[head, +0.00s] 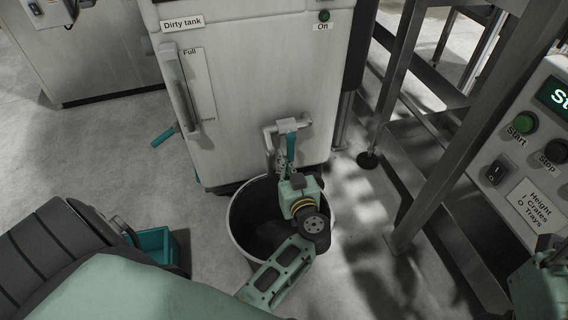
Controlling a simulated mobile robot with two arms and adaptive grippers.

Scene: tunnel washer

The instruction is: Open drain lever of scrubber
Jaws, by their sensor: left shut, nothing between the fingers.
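The scrubber (237,75) is the white cabinet labelled "Dirty tank". A pale drain pipe (286,125) comes out of its lower front. A teal drain lever (291,147) hangs straight down from the pipe's valve. My left gripper (281,160) is shut and empty, just beside and below the lever on its left. Whether the fingers touch the lever I cannot tell. My left wrist hides part of the bucket below.
A dark bucket with a light rim (237,221) stands under the pipe. Another teal handle (162,137) sticks out at the scrubber's left. A metal frame (432,140) and a control panel (520,150) stand at the right. Open floor lies to the left.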

